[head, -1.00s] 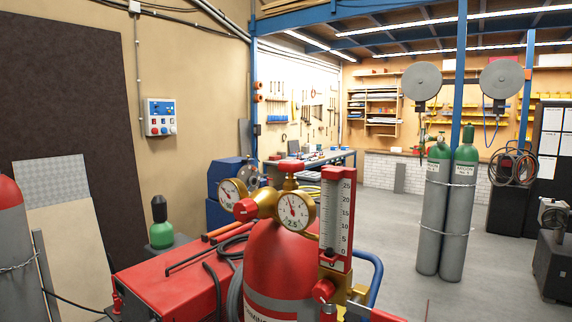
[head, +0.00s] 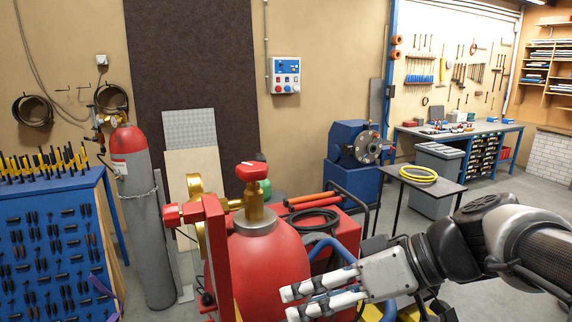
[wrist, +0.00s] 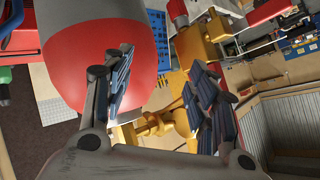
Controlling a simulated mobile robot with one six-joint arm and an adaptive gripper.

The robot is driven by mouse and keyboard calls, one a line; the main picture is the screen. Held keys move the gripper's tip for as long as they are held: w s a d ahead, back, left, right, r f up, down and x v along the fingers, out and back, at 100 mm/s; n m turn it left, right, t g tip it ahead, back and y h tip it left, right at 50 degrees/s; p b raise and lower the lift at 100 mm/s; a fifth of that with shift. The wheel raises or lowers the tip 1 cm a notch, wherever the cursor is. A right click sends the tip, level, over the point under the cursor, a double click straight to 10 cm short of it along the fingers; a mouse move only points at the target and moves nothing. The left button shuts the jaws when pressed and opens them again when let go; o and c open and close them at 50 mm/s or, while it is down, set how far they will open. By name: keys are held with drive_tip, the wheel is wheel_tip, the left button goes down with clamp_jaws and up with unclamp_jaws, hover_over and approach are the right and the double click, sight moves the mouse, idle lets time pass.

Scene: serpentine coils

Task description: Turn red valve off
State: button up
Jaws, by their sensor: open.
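A red valve handle (head: 253,172) sits on the brass neck at the top of a red gas cylinder (head: 262,265) in the head view. A second red knob (head: 182,213) sticks out left on the brass regulator beside it. My gripper (head: 289,304) is open and empty at the lower right of the cylinder, clearly below the top handle. In the wrist view, my gripper's fingers (wrist: 160,68) stand apart, with a red rounded cylinder surface (wrist: 100,60) behind the left finger and brass fittings (wrist: 172,120) behind and between the fingers. The gauge faces are not visible.
A red cart (head: 325,245) with hoses stands behind the cylinder. A blue tool rack (head: 60,240) and a grey cylinder with a red top (head: 145,220) are at left. A small table with a yellow hose (head: 418,174) is at right. The floor beyond is partly clear.

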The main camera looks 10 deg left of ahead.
sight(238, 165)
drive_tip(key=w+r+n+t+y+p, duration=0.25)
drive_tip(key=w+r+n+y, duration=0.4)
drive_tip(key=w+r, duration=0.65)
drive_tip(key=shift+g, duration=0.35)
drive_tip(key=a+p, duration=0.1)
drive_tip(key=a, duration=0.4)
drive_tip(key=w+a+p, duration=0.1)
drive_tip(key=a, duration=0.5)
drive_tip(key=w+a+r+p, duration=0.1)
drive_tip(key=a, duration=0.4)
drive_tip(key=shift+w+a+p, duration=0.15)
drive_tip(key=shift+a+p, duration=0.2)
drive_tip(key=shift+a, duration=0.05)
drive_tip(key=shift+y, duration=0.25)
drive_tip(key=shift+c, duration=0.5)
drive_tip(key=shift+a, duration=0.15)
drive_tip(key=c, duration=0.9)
drive_tip(key=shift+c, duration=0.2)
